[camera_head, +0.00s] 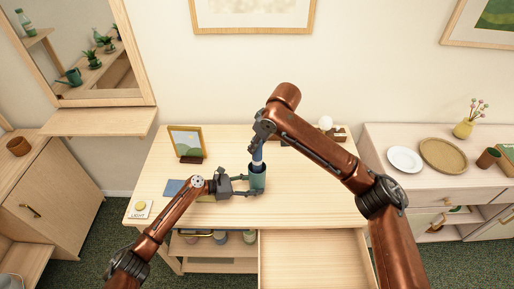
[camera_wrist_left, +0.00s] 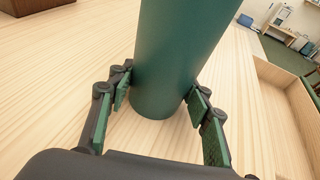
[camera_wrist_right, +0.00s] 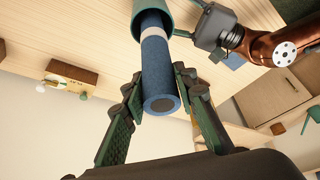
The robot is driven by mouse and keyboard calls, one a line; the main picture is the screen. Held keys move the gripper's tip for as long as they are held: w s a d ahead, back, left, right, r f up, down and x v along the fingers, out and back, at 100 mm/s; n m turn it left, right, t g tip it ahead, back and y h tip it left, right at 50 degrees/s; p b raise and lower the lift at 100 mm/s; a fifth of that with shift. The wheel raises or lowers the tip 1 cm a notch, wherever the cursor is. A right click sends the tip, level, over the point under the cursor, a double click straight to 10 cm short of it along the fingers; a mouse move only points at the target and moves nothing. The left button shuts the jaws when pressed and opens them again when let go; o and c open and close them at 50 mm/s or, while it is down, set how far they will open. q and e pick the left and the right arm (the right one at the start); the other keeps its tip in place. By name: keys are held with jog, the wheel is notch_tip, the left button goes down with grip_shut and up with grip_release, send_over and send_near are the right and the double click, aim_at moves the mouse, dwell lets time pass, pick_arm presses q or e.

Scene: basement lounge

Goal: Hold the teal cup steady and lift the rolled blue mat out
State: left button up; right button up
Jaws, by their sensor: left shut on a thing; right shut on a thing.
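The teal cup (camera_head: 257,180) stands upright on the wooden desk. My left gripper (camera_head: 259,184) comes in from the left and is shut around its sides. In the left wrist view the cup (camera_wrist_left: 178,60) fills the space between the pads of my left gripper (camera_wrist_left: 165,98). The rolled blue mat (camera_head: 257,158) sticks up from the cup's mouth. My right gripper (camera_head: 259,142) is above, shut on the mat's upper part. In the right wrist view, the mat (camera_wrist_right: 158,65) has a pale band near the cup's rim (camera_wrist_right: 152,14), and my right gripper (camera_wrist_right: 160,88) flanks its end. Its lower end is hidden inside the cup.
A picture frame (camera_head: 187,142), a blue flat item (camera_head: 174,187) and a LIGHT button plate (camera_head: 140,209) are on the desk's left. An open, empty drawer (camera_head: 312,262) juts out in front. A side cabinet holds a white plate (camera_head: 405,159) and a round tray (camera_head: 443,156).

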jog(key=shift+r, duration=4.9)
pick_arm(q)
jog(key=o, duration=1.2)
jog(key=shift+c, duration=0.2)
